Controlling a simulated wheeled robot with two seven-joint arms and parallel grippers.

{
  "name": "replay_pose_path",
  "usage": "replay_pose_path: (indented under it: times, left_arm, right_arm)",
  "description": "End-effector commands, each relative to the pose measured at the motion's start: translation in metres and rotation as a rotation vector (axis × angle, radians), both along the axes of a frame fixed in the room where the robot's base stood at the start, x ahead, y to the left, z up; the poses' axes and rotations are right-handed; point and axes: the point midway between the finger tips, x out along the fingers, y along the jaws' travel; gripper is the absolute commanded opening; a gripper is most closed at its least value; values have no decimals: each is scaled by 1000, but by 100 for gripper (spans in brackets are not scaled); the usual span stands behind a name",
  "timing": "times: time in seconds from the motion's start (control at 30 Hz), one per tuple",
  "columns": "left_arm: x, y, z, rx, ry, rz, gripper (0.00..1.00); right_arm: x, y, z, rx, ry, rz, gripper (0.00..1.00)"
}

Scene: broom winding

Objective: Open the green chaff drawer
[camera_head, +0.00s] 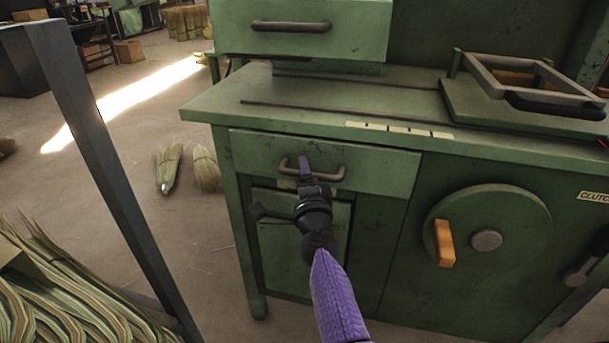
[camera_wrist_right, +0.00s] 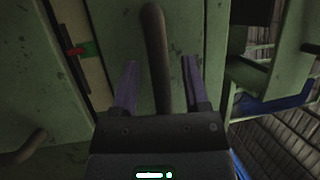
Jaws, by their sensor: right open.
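The green drawer (camera_head: 385,172) sits under the bench top of the green machine, its front looking flush with the cabinet. Its dark bar handle (camera_head: 337,172) is partly covered by my right gripper (camera_head: 305,165), which is at the handle. In the right wrist view the handle (camera_wrist_right: 155,40) runs between the two purple fingers of my right gripper (camera_wrist_right: 158,78). The fingers are open, one on each side of the bar, with gaps showing. My left gripper is not in view.
A second green drawer front with a handle (camera_head: 290,26) is above the bench top. A wheel (camera_head: 487,238) with an orange grip is right of the drawer. A grey post (camera_head: 95,150) and straw (camera_head: 60,290) are at left. Small brooms (camera_head: 205,168) are on the floor.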

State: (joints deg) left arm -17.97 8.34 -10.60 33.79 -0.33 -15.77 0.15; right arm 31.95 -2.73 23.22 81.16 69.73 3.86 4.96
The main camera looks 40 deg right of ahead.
Motion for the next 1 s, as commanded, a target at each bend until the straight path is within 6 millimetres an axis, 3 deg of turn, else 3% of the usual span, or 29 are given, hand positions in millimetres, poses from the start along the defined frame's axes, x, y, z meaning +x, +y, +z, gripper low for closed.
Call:
replay_pose_path:
  times: [0.03, 0.3, 1.0]
  left_arm:
    - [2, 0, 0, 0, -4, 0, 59]
    - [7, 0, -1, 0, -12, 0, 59]
    - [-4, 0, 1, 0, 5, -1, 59]
  right_arm:
    - [0, 0, 0, 0, 0, 0, 56]
    - [0, 0, 0, 0, 0, 0, 0]
    - [0, 0, -1, 0, 1, 0, 0]
